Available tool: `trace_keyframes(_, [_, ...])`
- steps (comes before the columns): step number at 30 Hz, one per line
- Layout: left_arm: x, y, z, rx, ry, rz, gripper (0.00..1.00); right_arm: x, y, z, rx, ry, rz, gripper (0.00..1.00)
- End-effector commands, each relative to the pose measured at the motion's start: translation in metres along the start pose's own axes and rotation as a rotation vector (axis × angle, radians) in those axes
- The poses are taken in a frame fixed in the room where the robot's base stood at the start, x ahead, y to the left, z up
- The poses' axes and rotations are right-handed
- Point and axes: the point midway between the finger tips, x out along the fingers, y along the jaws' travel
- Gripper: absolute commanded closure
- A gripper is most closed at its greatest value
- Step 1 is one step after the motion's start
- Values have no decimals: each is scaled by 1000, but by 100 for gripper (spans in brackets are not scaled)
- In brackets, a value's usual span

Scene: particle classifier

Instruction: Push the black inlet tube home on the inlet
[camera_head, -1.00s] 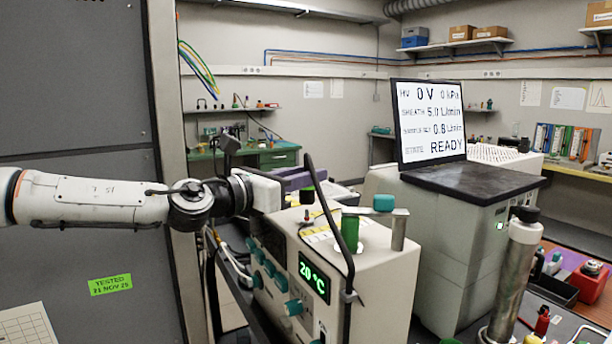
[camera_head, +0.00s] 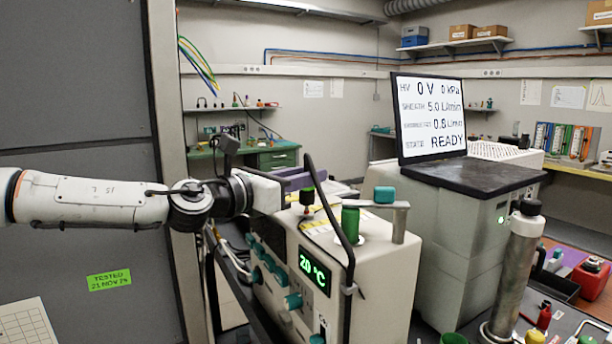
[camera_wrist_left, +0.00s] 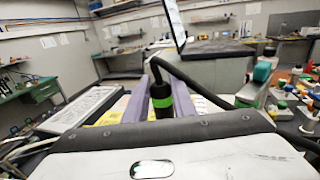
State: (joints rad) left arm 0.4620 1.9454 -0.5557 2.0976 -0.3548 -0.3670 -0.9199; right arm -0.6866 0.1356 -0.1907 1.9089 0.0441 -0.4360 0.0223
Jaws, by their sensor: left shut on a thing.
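My left gripper (camera_head: 293,178) reaches in from the left over the top of the beige unit with the green 20 °C display (camera_head: 314,267). Its purple fingers are shut on the black inlet tube's end (camera_wrist_left: 161,98), which has a bright green band and stands about upright between them. The tube end also shows in the head view (camera_head: 307,197), just above the unit's top. The tube (camera_head: 347,245) arches up and over, then hangs down the unit's front. My right gripper is not in view.
A green cylinder (camera_head: 350,222) and a teal-capped metal bracket (camera_head: 385,197) stand on the unit, right of the gripper. A larger instrument with a READY screen (camera_head: 430,117) stands behind. A metal cylinder (camera_head: 513,265) stands at the right, near small bottles.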

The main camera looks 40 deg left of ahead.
Motion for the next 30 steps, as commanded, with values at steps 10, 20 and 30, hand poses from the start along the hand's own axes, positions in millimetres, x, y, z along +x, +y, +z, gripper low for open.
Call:
trace_keyframes(10, [0,0,-10,0,0,0,99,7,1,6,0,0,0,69])
trace_keyframes(20, [0,0,-20,-1,3,-1,99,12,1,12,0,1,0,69])
trace_keyframes(30, [0,0,-23,-1,3,-1,55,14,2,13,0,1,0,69])
